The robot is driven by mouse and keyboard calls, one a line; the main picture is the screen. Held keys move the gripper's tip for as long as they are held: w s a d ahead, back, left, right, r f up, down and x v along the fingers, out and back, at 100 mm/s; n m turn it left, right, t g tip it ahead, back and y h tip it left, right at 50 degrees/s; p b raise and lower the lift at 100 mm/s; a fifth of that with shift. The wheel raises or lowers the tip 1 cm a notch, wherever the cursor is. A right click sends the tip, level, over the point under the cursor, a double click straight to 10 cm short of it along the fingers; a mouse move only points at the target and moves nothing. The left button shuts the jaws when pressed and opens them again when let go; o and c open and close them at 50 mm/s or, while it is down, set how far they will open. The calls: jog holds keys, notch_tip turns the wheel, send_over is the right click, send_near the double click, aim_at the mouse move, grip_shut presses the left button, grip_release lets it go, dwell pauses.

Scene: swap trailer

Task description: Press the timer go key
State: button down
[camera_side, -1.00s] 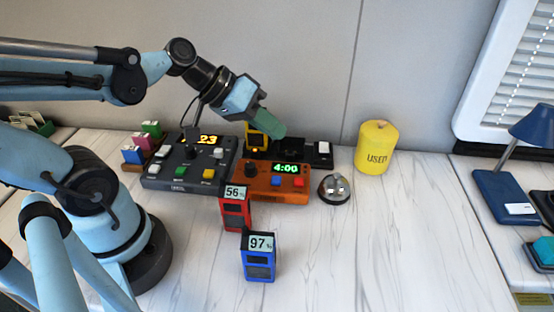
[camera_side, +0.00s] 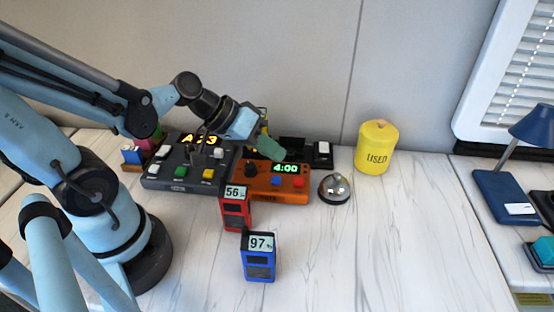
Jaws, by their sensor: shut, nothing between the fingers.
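The orange timer (camera_side: 265,194) sits on the white table, its green display (camera_side: 285,168) reading 4:00. It has a black knob at its left, a blue key (camera_side: 276,181) and a red key (camera_side: 299,183); I cannot read which is go. My gripper (camera_side: 272,149) has green fingers, shut and empty, just above and behind the timer's display, pointing down to the right. They appear apart from the keys.
A dark grey console (camera_side: 188,170) with several keys stands left of the timer. A red block (camera_side: 235,212) marked 56 and a blue block (camera_side: 258,258) marked 97 stand in front. A silver bell (camera_side: 335,189) and yellow bin (camera_side: 376,148) are right. The front right table is clear.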

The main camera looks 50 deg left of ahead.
jog(key=shift+f, duration=1.7)
jog(key=shift+f, duration=0.15)
dwell(0.9)
jog(key=shift+f, duration=0.3)
jog(key=shift+r, duration=0.1)
dwell(0.4)
jog(key=shift+r, duration=0.35)
jog(key=shift+r, duration=2.5)
